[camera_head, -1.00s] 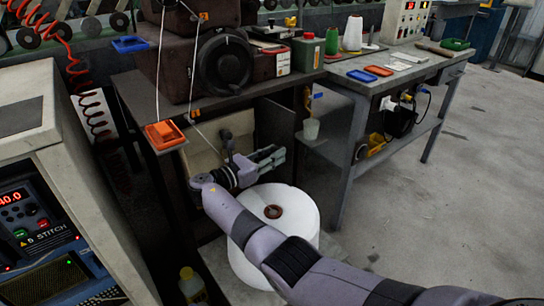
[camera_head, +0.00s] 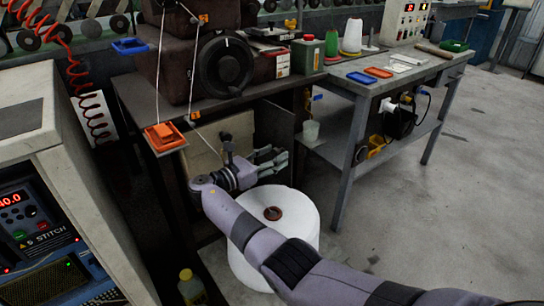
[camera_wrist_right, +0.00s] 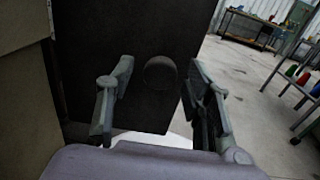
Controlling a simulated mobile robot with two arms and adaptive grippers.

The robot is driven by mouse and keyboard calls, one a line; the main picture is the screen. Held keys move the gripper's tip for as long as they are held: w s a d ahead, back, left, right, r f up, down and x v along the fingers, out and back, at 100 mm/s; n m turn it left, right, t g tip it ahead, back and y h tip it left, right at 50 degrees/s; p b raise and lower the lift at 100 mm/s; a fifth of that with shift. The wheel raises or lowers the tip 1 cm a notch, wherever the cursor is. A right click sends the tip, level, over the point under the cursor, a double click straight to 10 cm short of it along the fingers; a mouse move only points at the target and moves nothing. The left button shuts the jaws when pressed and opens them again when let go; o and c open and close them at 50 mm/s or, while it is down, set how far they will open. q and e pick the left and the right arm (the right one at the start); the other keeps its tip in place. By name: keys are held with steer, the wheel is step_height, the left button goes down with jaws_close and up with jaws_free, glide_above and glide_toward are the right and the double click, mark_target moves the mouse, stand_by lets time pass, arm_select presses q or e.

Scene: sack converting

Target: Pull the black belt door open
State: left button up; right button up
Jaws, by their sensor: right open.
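The black belt door (camera_head: 274,122) is a dark panel under the machine table, right of a beige panel. In the right wrist view the door (camera_wrist_right: 120,40) fills the middle, with a round dark knob (camera_wrist_right: 160,73) on it. My right gripper (camera_head: 279,160) is in front of the door, its fingers spread and empty. In the wrist view the fingers stand left and right of the knob. I cannot tell whether they touch it. My left gripper is out of view.
A white spool (camera_head: 252,268) stands on the floor below my right arm. Open floor (camera_head: 450,200) lies at right.

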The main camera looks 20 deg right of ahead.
steer(key=v, duration=0.7)
steer(key=shift+a, duration=0.3)
steer(key=shift+s, duration=0.1)
